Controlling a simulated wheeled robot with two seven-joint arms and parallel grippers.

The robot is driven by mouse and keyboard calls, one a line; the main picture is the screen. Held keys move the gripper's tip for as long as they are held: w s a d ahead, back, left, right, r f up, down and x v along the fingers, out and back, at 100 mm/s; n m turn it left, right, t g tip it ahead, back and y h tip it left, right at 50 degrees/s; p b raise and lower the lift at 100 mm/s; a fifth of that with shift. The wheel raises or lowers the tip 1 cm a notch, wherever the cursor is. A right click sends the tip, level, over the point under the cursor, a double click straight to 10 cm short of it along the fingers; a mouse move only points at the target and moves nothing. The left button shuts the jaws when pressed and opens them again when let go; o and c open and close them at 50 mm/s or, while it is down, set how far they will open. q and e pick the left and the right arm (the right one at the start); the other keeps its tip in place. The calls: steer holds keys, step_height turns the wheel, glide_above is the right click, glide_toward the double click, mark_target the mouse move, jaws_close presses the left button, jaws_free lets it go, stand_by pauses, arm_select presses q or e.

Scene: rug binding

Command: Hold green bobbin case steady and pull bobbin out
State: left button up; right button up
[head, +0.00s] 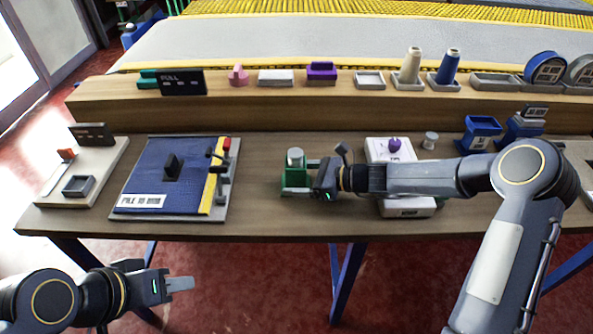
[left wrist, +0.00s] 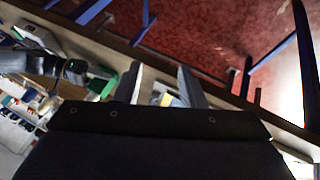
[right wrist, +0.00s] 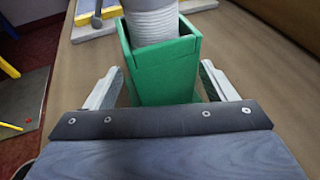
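The green bobbin case (head: 294,180) stands upright on the table, left of my right gripper. A ribbed grey bobbin (head: 295,157) sits in it and sticks out of the top. In the right wrist view the green case (right wrist: 168,75) is between the two fingers of my right gripper (right wrist: 160,85), with a gap visible on each side; the bobbin (right wrist: 152,22) rises above it. My right gripper also shows in the head view (head: 312,176). My left gripper (head: 188,284) is in front of the table, low and left, empty. In the left wrist view its fingers (left wrist: 160,82) are apart.
A blue mat board (head: 145,190) with a yellow strip lies left of the case. A white box (head: 408,207) is partly hidden behind my right forearm. A small grey spool (head: 430,140) stands farther right. A raised wooden shelf (head: 220,112) runs behind. Table between board and case is clear.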

steer(key=c, duration=0.6)
arm_select(q)
steer(key=o, duration=0.4)
steer(key=shift+w+r, duration=0.2)
arm_select(e)
steer(key=shift+c, duration=1.4)
arm_select(q)
steer(key=shift+o, duration=0.5)
steer(key=w+r+m+g, duration=0.1)
steer(key=w+r+m, duration=0.3)
steer(key=w+r, duration=0.2)
steer(key=w, duration=0.2)
steer(key=shift+w+r+m, duration=0.4)
step_height(320, 180, up, 3)
steer(key=m+g, duration=0.4)
steer(key=m, duration=0.8)
glide_above(292, 153)
steer(key=a, duration=0.4)
steer(key=shift+t+h, duration=0.3)
steer(key=x, duration=0.7)
steer(key=s+x, duration=0.1)
steer(key=x, duration=0.3)
steer(key=shift+f, duration=0.35)
